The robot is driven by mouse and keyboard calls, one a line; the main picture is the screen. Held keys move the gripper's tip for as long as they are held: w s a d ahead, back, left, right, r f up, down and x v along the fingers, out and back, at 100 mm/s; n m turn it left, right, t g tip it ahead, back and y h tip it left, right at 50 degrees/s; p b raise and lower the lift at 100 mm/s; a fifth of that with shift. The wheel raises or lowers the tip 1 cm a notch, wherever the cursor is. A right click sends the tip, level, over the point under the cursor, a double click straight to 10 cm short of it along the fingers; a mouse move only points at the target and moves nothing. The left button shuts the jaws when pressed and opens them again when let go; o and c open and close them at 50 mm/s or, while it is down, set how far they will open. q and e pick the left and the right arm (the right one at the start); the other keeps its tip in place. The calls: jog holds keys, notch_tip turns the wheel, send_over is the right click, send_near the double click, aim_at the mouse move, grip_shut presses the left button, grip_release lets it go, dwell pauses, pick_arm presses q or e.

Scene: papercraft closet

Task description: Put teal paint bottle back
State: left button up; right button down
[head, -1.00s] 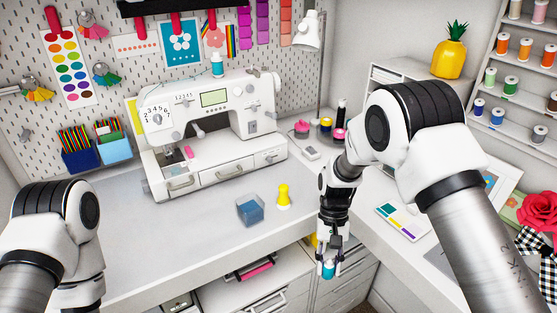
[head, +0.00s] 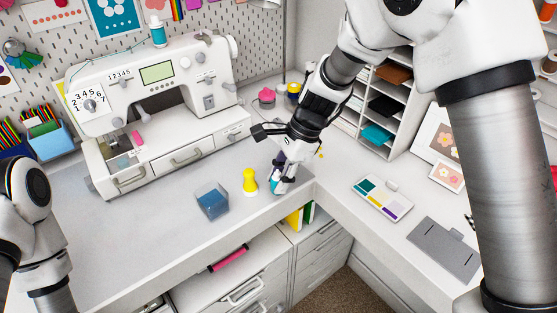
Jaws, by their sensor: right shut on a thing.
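My right gripper (head: 283,183) is shut on the teal paint bottle (head: 275,186). Only a small teal part of the bottle shows between the fingers; the rest is hidden. The gripper points down over the white desk, near its inner corner, just right of a yellow bottle-like item (head: 250,181). I cannot tell whether the teal bottle touches the desk. My left arm comes in at the left edge, but its gripper is out of the picture.
A blue translucent box (head: 212,201) stands left of the yellow item. The sewing machine (head: 150,115) stands behind them. A paint palette (head: 382,198) and a grey board (head: 443,249) lie on the right desk wing. Small pots (head: 266,97) stand at the back. The front left desk is clear.

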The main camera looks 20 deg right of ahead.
jog(key=w+d, duration=0.1)
jog(key=w, duration=0.2)
jog(key=w+d+p, duration=0.1)
jog(key=w, duration=0.2)
jog(key=w+d+f+p, duration=0.1)
jog(key=w, duration=0.1)
jog(key=shift+w, duration=0.4)
jog(key=shift+f+p, duration=0.2)
jog(key=shift+p, duration=0.15)
notch_tip(320, 180, down, 3)
jog(key=shift+a+r+p, duration=0.1)
jog(key=shift+r+p, duration=0.05)
jog(key=shift+p, duration=0.45)
jog(key=shift+w+f, duration=0.15)
jog(key=shift+f, duration=0.2)
jog(key=c, duration=0.9)
grip_release()
jog(key=shift+o, duration=0.2)
